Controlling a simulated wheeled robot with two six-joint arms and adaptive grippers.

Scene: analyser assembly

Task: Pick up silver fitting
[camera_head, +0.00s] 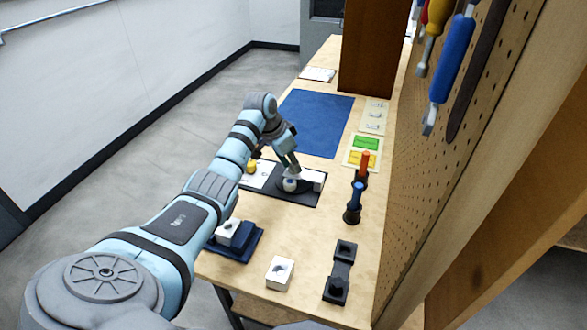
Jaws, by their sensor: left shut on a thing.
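My left arm comes in from the lower left, and its gripper (291,171) points down over a black tray (310,199) on the workbench. The gripper is shut on a small pale, silvery piece, the silver fitting (290,184), at its fingertips. The fitting is low over the tray, and I cannot tell whether it touches it. The fingers hide part of it. My right gripper is not in view.
A blue mat (318,121) lies behind the tray. Screwdrivers with red (363,166) and blue (356,196) handles stand upright to the right. A pegboard (450,150) bounds the bench's right side.

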